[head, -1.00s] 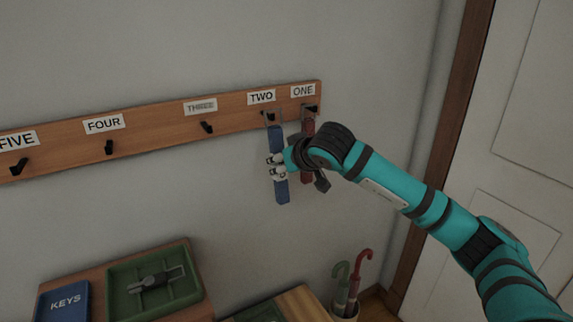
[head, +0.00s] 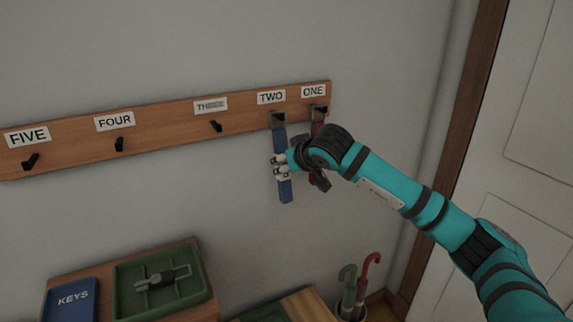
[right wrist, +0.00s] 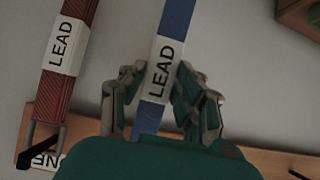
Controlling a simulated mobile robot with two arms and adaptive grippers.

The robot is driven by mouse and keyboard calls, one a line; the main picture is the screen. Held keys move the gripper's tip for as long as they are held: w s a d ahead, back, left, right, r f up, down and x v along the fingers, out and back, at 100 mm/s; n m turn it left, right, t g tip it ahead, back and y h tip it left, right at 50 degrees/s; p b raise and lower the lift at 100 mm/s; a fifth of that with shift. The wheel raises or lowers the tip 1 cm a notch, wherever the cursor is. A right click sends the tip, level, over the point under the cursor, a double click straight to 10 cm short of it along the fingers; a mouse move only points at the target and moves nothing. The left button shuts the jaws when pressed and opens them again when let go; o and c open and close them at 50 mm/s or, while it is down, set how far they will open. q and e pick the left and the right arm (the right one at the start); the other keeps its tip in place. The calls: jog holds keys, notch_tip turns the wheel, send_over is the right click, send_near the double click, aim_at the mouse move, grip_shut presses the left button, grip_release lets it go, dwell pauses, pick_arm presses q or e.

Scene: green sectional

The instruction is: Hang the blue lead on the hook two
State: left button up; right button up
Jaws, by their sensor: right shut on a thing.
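The blue lead (head: 285,190) hangs upright below the label TWO on the wooden hook board. My right gripper (head: 281,167) is shut on its strap at mid-height, beside the LEAD tag seen in the right wrist view (right wrist: 160,68). The lead's metal loop (head: 273,121) overlaps hook two (head: 279,117); I cannot tell whether it is around the hook or in front of it. My left gripper is not in view.
A red lead (right wrist: 68,50) hangs at hook one, close to the right and partly behind my wrist in the head view. Hooks three (head: 216,127) and four (head: 119,144) are empty. Below are a green tray (head: 205,290), a blue KEYS tray (head: 73,312) and umbrellas (head: 362,280).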

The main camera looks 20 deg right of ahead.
dwell(0.3)
jog(key=o, duration=1)
